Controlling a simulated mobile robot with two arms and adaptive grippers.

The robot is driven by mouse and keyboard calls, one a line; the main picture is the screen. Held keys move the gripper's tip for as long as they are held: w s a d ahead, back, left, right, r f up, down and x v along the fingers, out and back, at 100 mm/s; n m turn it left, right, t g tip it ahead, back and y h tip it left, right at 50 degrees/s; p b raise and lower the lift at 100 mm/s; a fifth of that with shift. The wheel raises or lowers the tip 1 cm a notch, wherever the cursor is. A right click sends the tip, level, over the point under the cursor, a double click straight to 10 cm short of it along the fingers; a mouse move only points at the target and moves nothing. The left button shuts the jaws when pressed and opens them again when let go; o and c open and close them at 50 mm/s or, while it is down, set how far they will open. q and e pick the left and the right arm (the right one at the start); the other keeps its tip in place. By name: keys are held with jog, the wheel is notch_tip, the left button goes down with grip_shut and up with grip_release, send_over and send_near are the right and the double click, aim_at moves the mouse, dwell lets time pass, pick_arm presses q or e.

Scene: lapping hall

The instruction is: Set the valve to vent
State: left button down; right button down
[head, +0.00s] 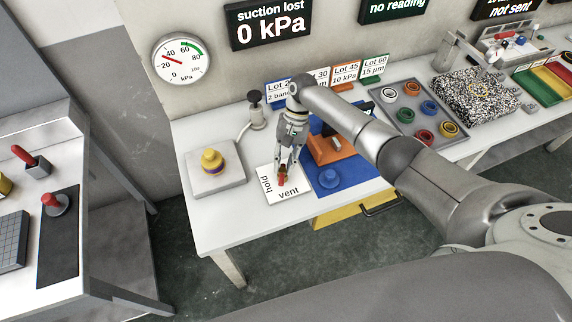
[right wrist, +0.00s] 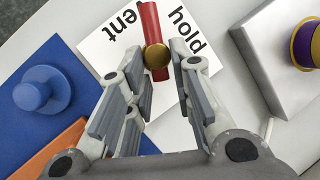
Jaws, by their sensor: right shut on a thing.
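The valve is a red lever with a brass hub (right wrist: 157,56) on a white card (right wrist: 110,62) marked "hold" and "vent". In the right wrist view the lever (right wrist: 150,18) points up between the two words. In the head view the card (head: 298,181) lies near the table's front edge, with the red lever (head: 282,179) partly hidden by the fingers. My right gripper (head: 286,172) reaches down over it and is shut on the lever. Its fingers lie on either side of the lever in the right wrist view (right wrist: 156,65). My left gripper is not in view.
A grey block (head: 215,181) with a yellow and purple knob (head: 211,161) stands left of the card. A blue mat (head: 350,185) with a blue knob (head: 329,178) and orange block (head: 322,150) is at right. The display (head: 268,22) reads "suction lost 0 kPa".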

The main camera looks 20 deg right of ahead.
jog(key=n+h+b, duration=0.1)
jog(key=n, duration=0.1)
jog(key=n+g+b, duration=0.1)
jog(key=n, duration=0.2)
jog(key=shift+w+a+h, duration=0.2)
jog(key=shift+a+h, duration=0.2)
dwell(0.4)
jog(key=c, duration=1.5)
grip_release()
jog(key=shift+o, duration=0.2)
jog(key=shift+w+r, duration=0.1)
jog(key=shift+r, duration=0.05)
jog(key=v, duration=1.1)
jog(key=shift+w+r, duration=0.2)
jog(key=shift+w, duration=0.1)
